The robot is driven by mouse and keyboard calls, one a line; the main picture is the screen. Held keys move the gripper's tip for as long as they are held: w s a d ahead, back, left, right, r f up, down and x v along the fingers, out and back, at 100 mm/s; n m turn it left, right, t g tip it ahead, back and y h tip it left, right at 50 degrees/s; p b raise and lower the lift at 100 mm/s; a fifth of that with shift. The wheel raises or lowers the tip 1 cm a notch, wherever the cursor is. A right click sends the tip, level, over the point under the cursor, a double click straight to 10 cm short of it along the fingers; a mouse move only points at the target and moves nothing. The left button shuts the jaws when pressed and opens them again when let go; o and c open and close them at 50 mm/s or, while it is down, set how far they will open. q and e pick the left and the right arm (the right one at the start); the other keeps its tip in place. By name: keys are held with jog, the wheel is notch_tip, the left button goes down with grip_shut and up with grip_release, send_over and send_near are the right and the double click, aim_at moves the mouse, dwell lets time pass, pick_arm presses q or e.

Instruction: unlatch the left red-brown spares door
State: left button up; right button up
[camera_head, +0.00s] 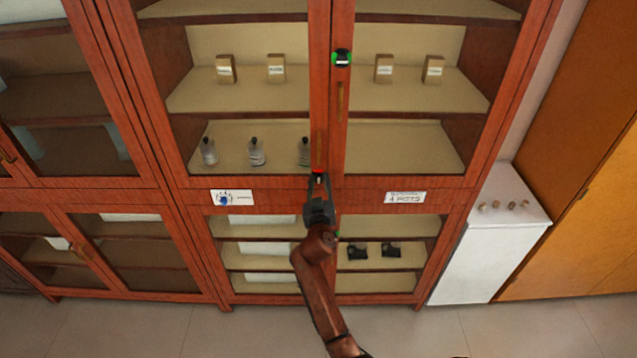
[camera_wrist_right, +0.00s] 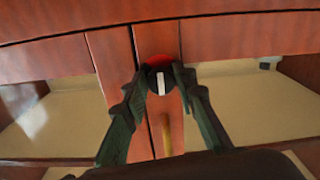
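The left red-brown door (camera_head: 319,70) is the upper left glazed door of the middle cabinet and looks closed. Its latch (camera_wrist_right: 159,80) is a round black knob with an upright white bar and a red patch behind it. In the head view only a bit of red shows, just past my right gripper (camera_head: 318,178). In the right wrist view my right gripper (camera_wrist_right: 160,75) is open, with one fingertip on each side of the knob. I cannot tell whether they touch it. A brass handle (camera_wrist_right: 166,135) is on the same door stile. My left gripper is out of view.
The neighbouring right door has a black latch (camera_head: 342,58) with green beside it and a brass handle (camera_head: 340,102). Bottles (camera_head: 257,154) and small boxes (camera_head: 276,68) stand behind glass. A white cabinet (camera_head: 488,262) with several small knobs on top stands at the right. Floor shows in front.

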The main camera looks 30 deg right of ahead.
grip_shut()
jog(key=shift+n, duration=0.3)
jog(key=n+p, duration=0.1)
jog(key=n, duration=0.1)
jog(key=shift+r+n, duration=0.1)
jog(key=shift+n, duration=0.2)
jog(key=n+p, duration=0.1)
jog(key=n, duration=0.3)
jog(key=shift+n, duration=0.3)
jog(key=n+p, duration=0.2)
jog(key=n, duration=0.3)
jog(key=shift+p, duration=0.4)
jog(key=shift+a+n+p, duration=0.1)
jog(key=shift+n+p, duration=1.1)
jog(key=shift+n, duration=1.5)
